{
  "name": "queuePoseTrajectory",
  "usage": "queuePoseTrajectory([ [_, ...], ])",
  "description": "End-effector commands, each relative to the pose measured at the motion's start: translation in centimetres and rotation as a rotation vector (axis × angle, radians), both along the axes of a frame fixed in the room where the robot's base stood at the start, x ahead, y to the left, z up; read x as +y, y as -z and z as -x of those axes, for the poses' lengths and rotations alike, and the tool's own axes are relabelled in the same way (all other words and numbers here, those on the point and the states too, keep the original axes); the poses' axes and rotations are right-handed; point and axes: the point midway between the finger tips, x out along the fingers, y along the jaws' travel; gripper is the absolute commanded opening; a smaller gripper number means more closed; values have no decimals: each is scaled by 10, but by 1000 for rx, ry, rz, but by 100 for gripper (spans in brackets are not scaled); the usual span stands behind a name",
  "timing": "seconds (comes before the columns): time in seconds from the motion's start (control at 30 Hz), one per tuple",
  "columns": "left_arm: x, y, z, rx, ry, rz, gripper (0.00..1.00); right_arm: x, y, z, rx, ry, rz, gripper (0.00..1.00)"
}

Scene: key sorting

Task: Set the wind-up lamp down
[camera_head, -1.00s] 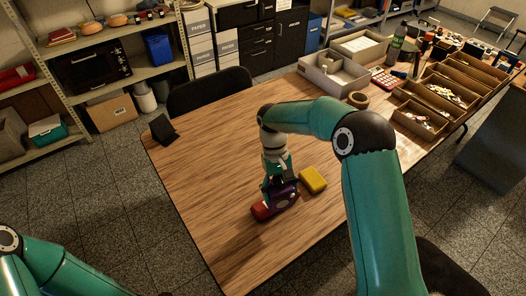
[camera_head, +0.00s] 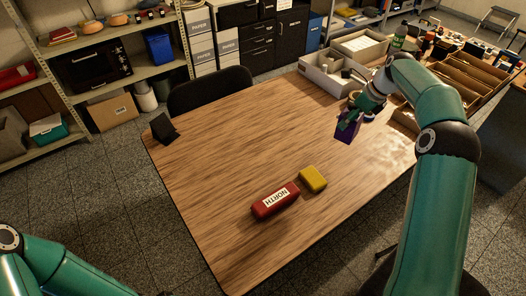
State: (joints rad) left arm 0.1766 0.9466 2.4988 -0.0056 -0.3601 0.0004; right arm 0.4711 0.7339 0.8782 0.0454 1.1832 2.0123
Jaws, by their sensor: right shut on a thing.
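My right gripper (camera_head: 352,117) is at the right part of the table, shut on a small dark purple thing (camera_head: 346,130), which looks to be the wind-up lamp. The lamp seems to be held above the wooden table (camera_head: 225,150); the gap below it is hard to judge. The fingers and wrist hide part of it. My left gripper is out of view; only part of my left arm shows at the lower left.
A red case marked NORTH (camera_head: 275,201) and a yellow block (camera_head: 313,179) lie near the table's front. A dark stand (camera_head: 163,128) is at the left corner. Grey bins (camera_head: 322,77) and brown trays (camera_head: 462,88) fill the far right. The table's middle and left are clear.

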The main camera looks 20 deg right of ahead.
Motion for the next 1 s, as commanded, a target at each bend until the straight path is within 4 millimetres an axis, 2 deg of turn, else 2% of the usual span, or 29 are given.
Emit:
queuePoseTrajectory([
  [0.03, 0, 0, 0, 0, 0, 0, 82, -13, -7, 0, -3, 87, 2, 35],
  [0.1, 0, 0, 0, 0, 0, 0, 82, -25, -14, 0, -1, 184, 1, 35],
  [0.2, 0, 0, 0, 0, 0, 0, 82, -36, -19, 0, 1, 271, 0, 35],
  [0.37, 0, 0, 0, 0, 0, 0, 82, -41, -21, 0, 3, 317, -2, 35],
  [0.47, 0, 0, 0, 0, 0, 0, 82, -41, -15, 0, 4, 317, -2, 35],
  [0.67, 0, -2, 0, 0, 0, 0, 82, -40, 25, 1, 10, 314, -4, 35],
  [1.0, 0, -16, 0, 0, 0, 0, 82, -39, 111, 0, 8, 312, -3, 35],
])
